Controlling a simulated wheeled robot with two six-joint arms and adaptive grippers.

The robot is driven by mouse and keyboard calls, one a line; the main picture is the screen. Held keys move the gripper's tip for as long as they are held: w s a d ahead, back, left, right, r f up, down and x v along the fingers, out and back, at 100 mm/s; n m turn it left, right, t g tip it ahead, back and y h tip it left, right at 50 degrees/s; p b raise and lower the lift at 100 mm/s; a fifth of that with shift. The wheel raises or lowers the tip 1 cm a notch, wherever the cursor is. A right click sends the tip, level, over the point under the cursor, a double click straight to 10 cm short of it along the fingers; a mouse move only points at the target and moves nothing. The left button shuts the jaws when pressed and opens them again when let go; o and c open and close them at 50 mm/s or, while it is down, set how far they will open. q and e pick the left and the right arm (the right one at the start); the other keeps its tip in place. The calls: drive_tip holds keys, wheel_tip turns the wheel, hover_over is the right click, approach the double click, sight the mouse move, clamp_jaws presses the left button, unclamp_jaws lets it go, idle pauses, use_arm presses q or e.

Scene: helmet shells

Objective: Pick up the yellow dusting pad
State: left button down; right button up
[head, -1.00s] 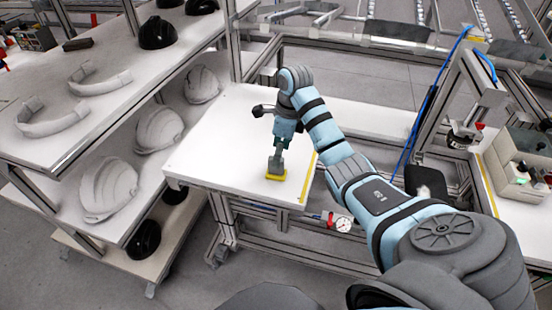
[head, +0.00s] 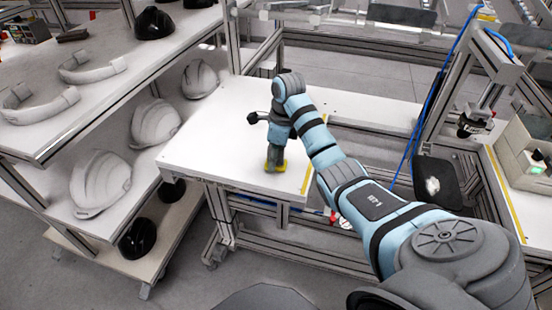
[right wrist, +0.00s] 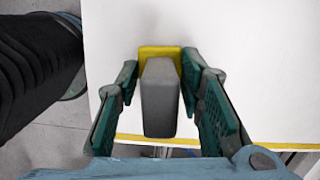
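The yellow dusting pad (head: 284,167) lies on the white tabletop near its front edge. In the right wrist view its yellow base (right wrist: 160,51) shows behind its upright grey handle (right wrist: 160,100). My right gripper (head: 275,161) points down over the pad and hides most of the handle in the head view. In the right wrist view its green-padded fingers (right wrist: 159,70) are open, one on each side of the handle, with a visible gap at least on the left. My left gripper is not in view.
The white table (head: 205,150) around the pad is clear, with a yellow strip (head: 306,178) along its right edge. A shelf rack with white helmet shells (head: 100,183) and black ones stands at the left. A control box (head: 530,160) sits at the right.

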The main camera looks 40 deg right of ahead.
drive_tip(key=shift+c, duration=0.7)
drive_tip(key=shift+r, duration=0.1)
drive_tip(key=shift+r, duration=0.25)
wheel_tip(320, 180, up, 3)
drive_tip(key=shift+f+p, duration=0.2)
drive_tip(key=shift+p, duration=0.3)
wheel_tip(320, 180, up, 17)
drive_tip(key=p, duration=1.6)
drive_tip(key=shift+p, duration=0.4)
